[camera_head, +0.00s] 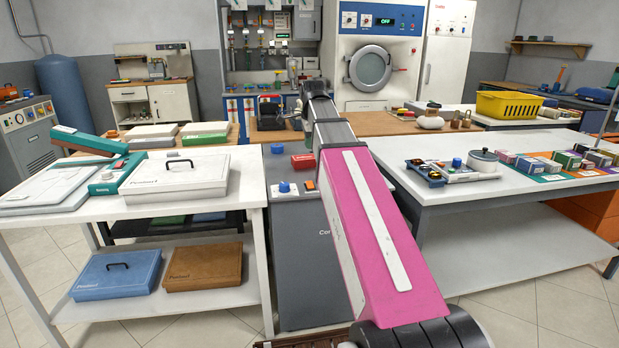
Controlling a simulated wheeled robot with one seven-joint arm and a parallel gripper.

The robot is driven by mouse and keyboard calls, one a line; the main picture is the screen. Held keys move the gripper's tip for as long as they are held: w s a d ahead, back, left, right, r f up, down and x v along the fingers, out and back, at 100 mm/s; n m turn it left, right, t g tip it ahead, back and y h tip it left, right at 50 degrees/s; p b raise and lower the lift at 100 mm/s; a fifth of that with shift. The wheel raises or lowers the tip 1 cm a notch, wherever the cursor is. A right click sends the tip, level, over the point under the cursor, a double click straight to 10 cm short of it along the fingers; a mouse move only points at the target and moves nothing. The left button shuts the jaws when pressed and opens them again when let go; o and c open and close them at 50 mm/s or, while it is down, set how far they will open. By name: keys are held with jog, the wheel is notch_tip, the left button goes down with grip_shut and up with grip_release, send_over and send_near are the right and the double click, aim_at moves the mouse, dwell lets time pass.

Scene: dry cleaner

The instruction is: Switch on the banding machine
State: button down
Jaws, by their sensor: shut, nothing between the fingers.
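No machine in view carries a label that I can read as banding machine. A grey floor cabinet (292,262) stands in the middle, partly hidden by my pink arm. Its top has a blue knob (284,187), an orange switch (309,185) and a red block (303,161). A teal hinged device (120,172) with a raised arm and an orange switch (108,175) sits on the left white table. My gripper (300,112) is small and far off at the end of my arm, near the brown counter. It is shut and empty; its fingertips are hardly visible.
The left white table (230,200) also bears a white handled case (178,174). The right white table (400,190) holds a tray, a pot and small boxes. A brown counter (380,124) and a large front-loading machine (378,50) stand behind. Tiled floor is free at lower right.

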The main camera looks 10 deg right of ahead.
aim_at(310, 182)
jog(key=w+f, duration=0.1)
jog(key=f, duration=0.8)
jog(key=w+f, duration=0.1)
jog(key=f, duration=0.3)
jog(key=shift+w+f, duration=0.35)
jog(key=shift+f, duration=0.05)
jog(key=shift+w+f, duration=0.15)
jog(key=shift+f, duration=0.15)
jog(key=shift+s+r, duration=0.1)
jog(key=shift+s, duration=0.1)
jog(key=shift+s+r, duration=0.3)
jog(key=shift+s, duration=0.25)
